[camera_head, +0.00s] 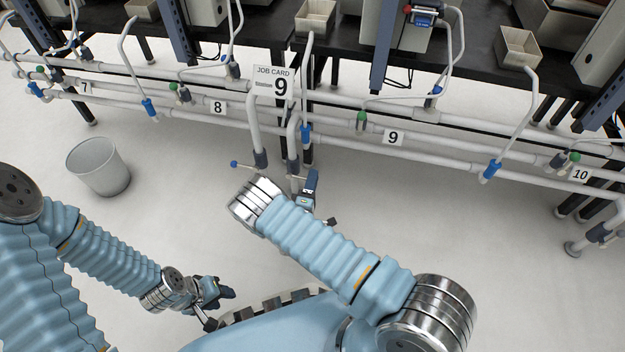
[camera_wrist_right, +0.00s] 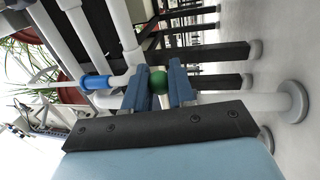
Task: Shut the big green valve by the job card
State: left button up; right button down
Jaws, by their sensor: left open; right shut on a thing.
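The job card (camera_head: 272,82) with a 9 hangs on the pipe rack in the head view. Below it, a thick pipe (camera_head: 254,128) runs down to a dark collar, and a lever with a blue ball end (camera_head: 234,163) sticks out to the left. My right gripper (camera_head: 309,185) is at the lower pipes under the card. In the right wrist view, my right gripper (camera_wrist_right: 158,88) is shut on a green ball knob (camera_wrist_right: 158,80), held between its two blue fingers. The head view hides this knob. My left gripper (camera_head: 222,292) is open and empty, low over the floor.
Smaller green knobs (camera_head: 361,118) and blue valves (camera_head: 490,169) sit along the rack, with number plates such as the 9 plate (camera_head: 393,137). A grey bin (camera_head: 98,166) stands on the floor at left. The floor in front of the rack is otherwise open.

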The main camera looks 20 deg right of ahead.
jog(key=shift+f, duration=0.15)
jog(key=c, duration=1)
grip_release()
jog(key=p+v, duration=0.1)
jog(key=v, duration=1.3)
jog(key=shift+w, duration=0.1)
